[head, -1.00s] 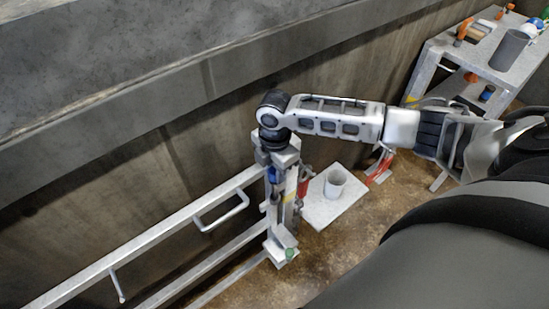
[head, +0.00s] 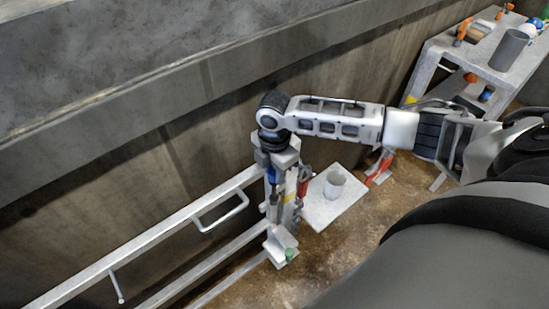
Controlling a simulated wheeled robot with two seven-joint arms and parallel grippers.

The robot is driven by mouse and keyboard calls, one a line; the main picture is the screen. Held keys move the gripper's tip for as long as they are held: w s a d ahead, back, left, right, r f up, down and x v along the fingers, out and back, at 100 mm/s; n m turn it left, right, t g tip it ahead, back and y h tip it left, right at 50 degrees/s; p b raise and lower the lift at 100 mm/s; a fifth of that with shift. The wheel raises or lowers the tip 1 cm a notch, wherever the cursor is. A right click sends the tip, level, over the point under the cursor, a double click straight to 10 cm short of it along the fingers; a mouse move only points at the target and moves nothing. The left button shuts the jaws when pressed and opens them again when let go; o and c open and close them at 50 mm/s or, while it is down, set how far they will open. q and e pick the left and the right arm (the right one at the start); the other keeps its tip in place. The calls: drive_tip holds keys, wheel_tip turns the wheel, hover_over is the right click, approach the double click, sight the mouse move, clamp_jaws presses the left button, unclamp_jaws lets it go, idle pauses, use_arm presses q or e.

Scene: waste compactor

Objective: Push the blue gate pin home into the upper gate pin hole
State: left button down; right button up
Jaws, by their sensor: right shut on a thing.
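My right gripper (head: 275,158) points down from the wrist at the top of the gate post (head: 285,205). It is shut on the blue gate pin (head: 272,175), which shows as a short blue piece just below the wrist. The fingertips are mostly hidden by the wrist and the white block around them. The upper gate pin hole is hidden, so I cannot tell how deep the pin sits. My left gripper is out of view.
The gate's rails and handle (head: 222,214) run down to the left along the concrete wall (head: 120,160). A metal shelf (head: 480,65) with tools is at the upper right.

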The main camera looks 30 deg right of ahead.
drive_tip(key=shift+f+b, duration=0.4)
drive_tip(key=shift+f, duration=0.5)
drive_tip(key=shift+s+f, duration=0.15)
drive_tip(key=shift+r+p, duration=0.55)
drive_tip(key=shift+r, duration=0.6)
drive_tip(key=shift+w+a, duration=0.1)
drive_tip(key=shift+w, duration=0.1)
idle(0.3)
drive_tip(key=shift+f+b, duration=0.55)
drive_tip(key=shift+f, duration=0.4)
idle(0.8)
drive_tip(key=shift+s+f, duration=0.15)
drive_tip(key=shift+f, duration=0.05)
drive_tip(key=shift+r, duration=0.2)
